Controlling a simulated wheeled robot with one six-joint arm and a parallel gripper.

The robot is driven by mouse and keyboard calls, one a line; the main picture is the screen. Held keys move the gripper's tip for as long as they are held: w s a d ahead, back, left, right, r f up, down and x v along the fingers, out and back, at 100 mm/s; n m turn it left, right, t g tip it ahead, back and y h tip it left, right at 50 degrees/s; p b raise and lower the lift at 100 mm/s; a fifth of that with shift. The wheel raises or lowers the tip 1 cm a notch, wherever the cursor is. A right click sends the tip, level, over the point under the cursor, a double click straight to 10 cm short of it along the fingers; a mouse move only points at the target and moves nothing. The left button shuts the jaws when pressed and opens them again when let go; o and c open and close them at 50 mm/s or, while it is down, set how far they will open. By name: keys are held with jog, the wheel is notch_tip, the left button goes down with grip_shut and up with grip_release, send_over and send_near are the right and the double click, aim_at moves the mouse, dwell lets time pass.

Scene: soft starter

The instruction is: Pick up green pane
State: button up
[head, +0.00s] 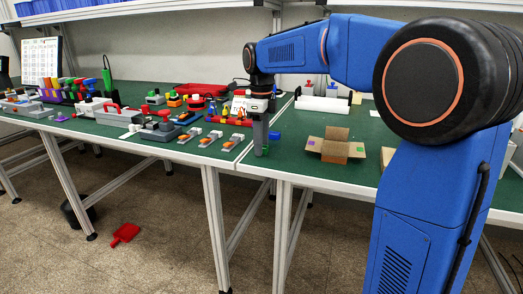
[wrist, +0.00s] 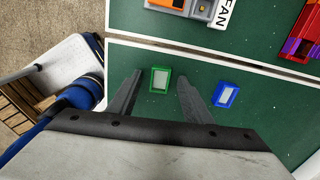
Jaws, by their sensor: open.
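The green pane (wrist: 160,79), a small green frame with a pale middle, lies on the green table top near its edge. In the wrist view my gripper (wrist: 159,84) is open above it, with one finger on each side of the pane and gaps between. A blue pane (wrist: 225,94) of the same kind lies just right of the right finger. In the head view my gripper (head: 261,148) points down near the front edge of the right table, and the blue pane (head: 274,135) shows behind it. The exact height above the green pane is hard to tell.
An open cardboard box (head: 335,147) stands to the right on the same table. A white rack (head: 322,105) is at the back. The left table is crowded with coloured parts, and a grey and orange part marked FAN (wrist: 192,8) sits across the table gap.

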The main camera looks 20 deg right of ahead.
jog(key=c, duration=1.1)
